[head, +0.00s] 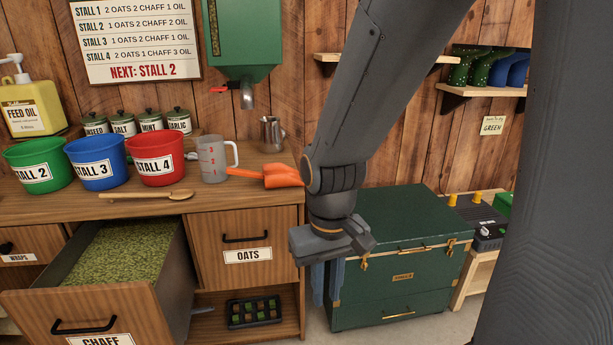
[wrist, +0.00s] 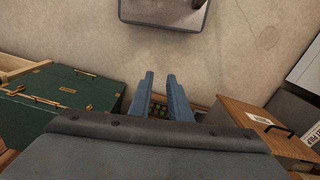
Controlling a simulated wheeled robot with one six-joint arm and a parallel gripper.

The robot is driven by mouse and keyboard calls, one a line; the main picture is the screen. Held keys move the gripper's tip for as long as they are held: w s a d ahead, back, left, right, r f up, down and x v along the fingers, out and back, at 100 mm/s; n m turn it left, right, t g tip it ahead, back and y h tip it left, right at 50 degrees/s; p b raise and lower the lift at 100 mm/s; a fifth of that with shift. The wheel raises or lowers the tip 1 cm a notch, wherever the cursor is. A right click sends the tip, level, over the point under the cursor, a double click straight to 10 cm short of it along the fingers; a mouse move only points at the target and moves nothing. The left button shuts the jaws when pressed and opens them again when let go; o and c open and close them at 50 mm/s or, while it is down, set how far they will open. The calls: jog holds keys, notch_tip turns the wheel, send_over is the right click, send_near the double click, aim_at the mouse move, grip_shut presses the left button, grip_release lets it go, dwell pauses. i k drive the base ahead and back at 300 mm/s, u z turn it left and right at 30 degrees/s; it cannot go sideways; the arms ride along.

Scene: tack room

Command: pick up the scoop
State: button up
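The orange scoop (head: 282,176) lies on the wooden counter near its right end, with its handle pointing left toward the measuring jug. My gripper (head: 328,284) hangs with its blue fingers pointing down, to the right of the counter's end and lower than the scoop. In the wrist view its fingers (wrist: 160,80) stand apart with nothing between them. The scoop does not show in the wrist view.
The clear measuring jug (head: 212,160) and metal pitcher (head: 271,134) stand close to the scoop. Three labelled buckets (head: 156,160) and a wooden spoon (head: 146,195) are farther left. The chaff drawer (head: 60,318) is pulled open. A green trunk (head: 400,262) stands right of the counter.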

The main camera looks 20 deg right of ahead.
aim_at(275, 175)
jog(key=k, duration=0.6)
jog(key=u, duration=0.65)
jog(key=i, duration=1.55)
jog(key=z, duration=0.6)
jog(key=i, duration=0.6)
jog(key=z, duration=0.4)
